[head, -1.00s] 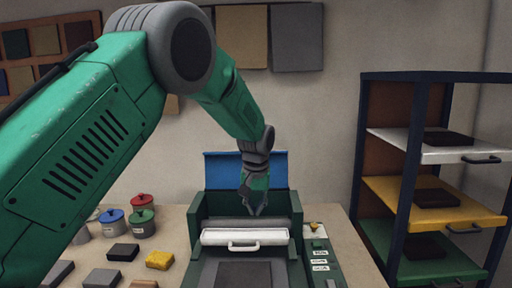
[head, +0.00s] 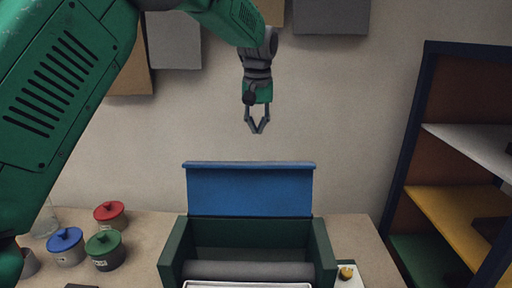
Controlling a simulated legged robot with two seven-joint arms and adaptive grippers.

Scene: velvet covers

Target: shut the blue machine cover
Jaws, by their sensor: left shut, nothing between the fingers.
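The blue machine cover (head: 250,190) stands upright and open at the back of the dark green machine (head: 172,255) in the head view. A grey roller (head: 250,270) lies across the machine's open inside. My left gripper (head: 258,131) hangs above the cover's top edge, pointing down. Its fingertips meet, it is empty and it is apart from the cover. My right gripper is not in the view.
Lidded pots in red (head: 110,214), blue (head: 66,246) and green (head: 105,250) stand on the table (head: 150,225) left of the machine. A shelf rack (head: 408,165) stands at the right. A yellow knob (head: 346,272) sits right of the machine.

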